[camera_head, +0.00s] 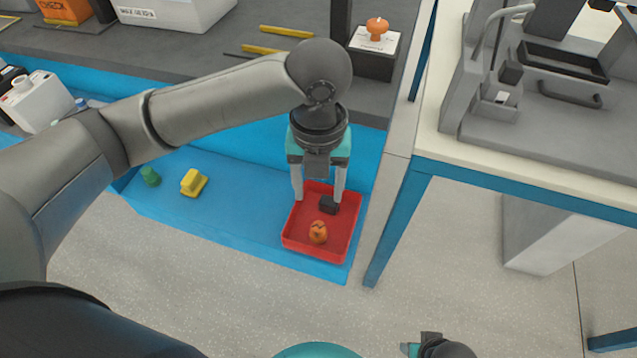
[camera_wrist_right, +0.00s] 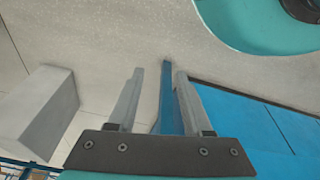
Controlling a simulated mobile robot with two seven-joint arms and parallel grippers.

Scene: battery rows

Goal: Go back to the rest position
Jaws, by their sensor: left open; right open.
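My left gripper (camera_head: 319,198) is open, pointing down over the red tray (camera_head: 293,240) at the right end of the blue surface. Its two fingers stand apart. A small black block (camera_head: 328,205) lies in the tray beside the right finger; I cannot tell whether they touch. An orange round piece with dark marks (camera_head: 318,232) lies nearer the tray's front.
A yellow block (camera_head: 193,182) and a green piece (camera_head: 150,176) lie left on the blue surface (camera_head: 230,215). A white container (camera_head: 36,100) stands farther left. A blue-framed table (camera_head: 520,185) with grey equipment stands right. An orange button (camera_head: 377,28) is at the back.

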